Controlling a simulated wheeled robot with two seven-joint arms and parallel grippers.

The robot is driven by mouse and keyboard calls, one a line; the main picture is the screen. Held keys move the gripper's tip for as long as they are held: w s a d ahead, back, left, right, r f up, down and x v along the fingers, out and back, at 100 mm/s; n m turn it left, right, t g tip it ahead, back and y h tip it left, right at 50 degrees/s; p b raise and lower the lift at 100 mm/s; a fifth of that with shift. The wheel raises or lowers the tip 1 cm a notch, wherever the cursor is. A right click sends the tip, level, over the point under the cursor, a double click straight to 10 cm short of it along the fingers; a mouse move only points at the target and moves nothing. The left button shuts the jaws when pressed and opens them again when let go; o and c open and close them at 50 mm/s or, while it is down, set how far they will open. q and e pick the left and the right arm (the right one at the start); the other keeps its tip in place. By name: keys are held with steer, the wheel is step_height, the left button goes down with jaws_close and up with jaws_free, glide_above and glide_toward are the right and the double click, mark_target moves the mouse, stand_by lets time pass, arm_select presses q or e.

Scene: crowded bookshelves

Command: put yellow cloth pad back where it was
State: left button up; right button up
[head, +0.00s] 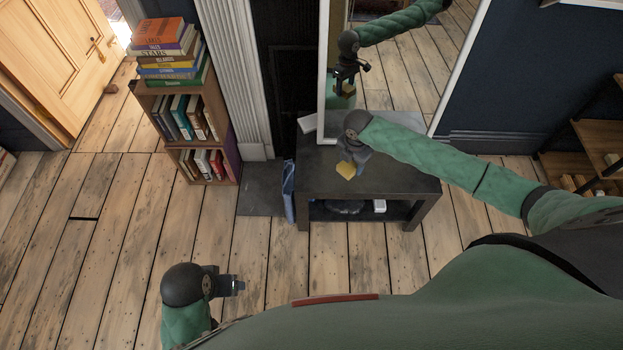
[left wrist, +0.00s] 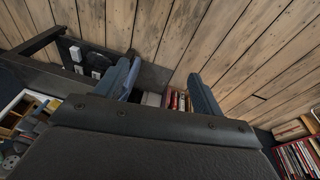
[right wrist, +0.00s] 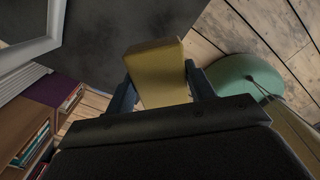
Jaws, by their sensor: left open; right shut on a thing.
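The yellow cloth pad (right wrist: 158,75) is between the fingers of my right gripper (right wrist: 160,88), which is shut on it. In the head view the pad (head: 346,171) shows as a small yellow piece below my right gripper (head: 350,160), over the dark table (head: 400,180). I cannot tell whether the pad touches the tabletop. My left gripper (head: 236,286) is open and empty above the wooden floor at the lower left; its two fingers show apart in the left wrist view (left wrist: 165,85).
A white-framed mirror (head: 325,70) stands at the back of the table. A small bookcase (head: 207,113) with stacked books is to the left. A blue item (head: 289,190) is against the table's left side. The table's lower shelf holds a white item (head: 379,206).

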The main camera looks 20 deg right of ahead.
steer(key=shift+w+a+f, duration=0.15)
steer(key=shift+w+a, duration=0.05)
steer(key=shift+a, duration=0.1)
steer(key=w+a+f, duration=0.2)
steer(key=a, duration=0.1)
steer(key=p, duration=0.2)
glide_above(318, 174)
steer(key=f, duration=0.4)
steer(key=shift+s+d, duration=0.25)
steer(key=shift+d, duration=0.05)
steer(key=shift+w+a+f, duration=0.25)
steer(key=shift+a+f, duration=0.05)
steer(key=shift+f, duration=0.05)
steer(key=shift+f+p, duration=0.55)
steer(key=shift+f, duration=1.45)
arm_select(q)
steer(key=a+x, duration=0.1)
steer(key=x, duration=0.7)
steer(key=shift+a+y, duration=0.3)
steer(key=shift+a, duration=0.15)
